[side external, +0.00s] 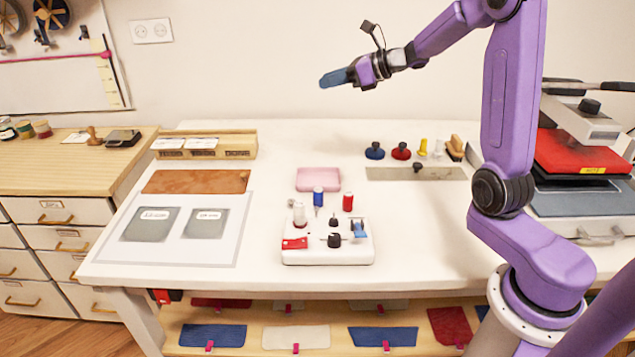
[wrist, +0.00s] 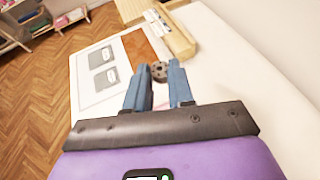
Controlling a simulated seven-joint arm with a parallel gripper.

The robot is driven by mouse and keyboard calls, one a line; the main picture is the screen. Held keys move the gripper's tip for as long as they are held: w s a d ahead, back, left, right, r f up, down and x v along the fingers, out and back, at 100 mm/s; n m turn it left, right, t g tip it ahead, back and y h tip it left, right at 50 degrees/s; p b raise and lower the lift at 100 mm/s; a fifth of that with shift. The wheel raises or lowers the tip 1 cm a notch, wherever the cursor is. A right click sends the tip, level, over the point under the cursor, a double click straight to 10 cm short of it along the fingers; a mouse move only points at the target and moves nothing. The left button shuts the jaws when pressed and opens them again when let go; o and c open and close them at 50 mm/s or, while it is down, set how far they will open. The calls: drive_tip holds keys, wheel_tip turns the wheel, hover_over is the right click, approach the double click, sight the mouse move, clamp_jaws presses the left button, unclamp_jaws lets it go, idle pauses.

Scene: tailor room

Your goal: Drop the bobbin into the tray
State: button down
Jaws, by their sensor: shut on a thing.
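My gripper (side external: 336,77) is high above the back of the white table, pointing left in the side view. In the wrist view its blue fingers (wrist: 160,72) are shut on the bobbin (wrist: 159,73), a small dark grey disc with holes, held at the fingertips. The bobbin cannot be made out in the side view. A shallow pink tray (side external: 318,180) lies on the middle of the table, well below and slightly left of my gripper in the side view. It looks empty.
In front of the pink tray stands a white sewing stand (side external: 328,252) with blue, red and white spools. A wooden box (side external: 205,146), a brown leather piece (side external: 196,182) and a white mat (side external: 178,246) lie left. Dark and red knobs (side external: 400,151) and a heat press (side external: 582,155) are right.

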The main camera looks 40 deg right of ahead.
sight(331, 181)
wheel_tip(331, 181, down, 25)
idle(0.7)
drive_tip(key=c, duration=0.9)
unclamp_jaws()
drive_tip(key=v, duration=1.7)
drive_tip(key=shift+s+d, duration=0.1)
drive_tip(key=shift+s, duration=0.1)
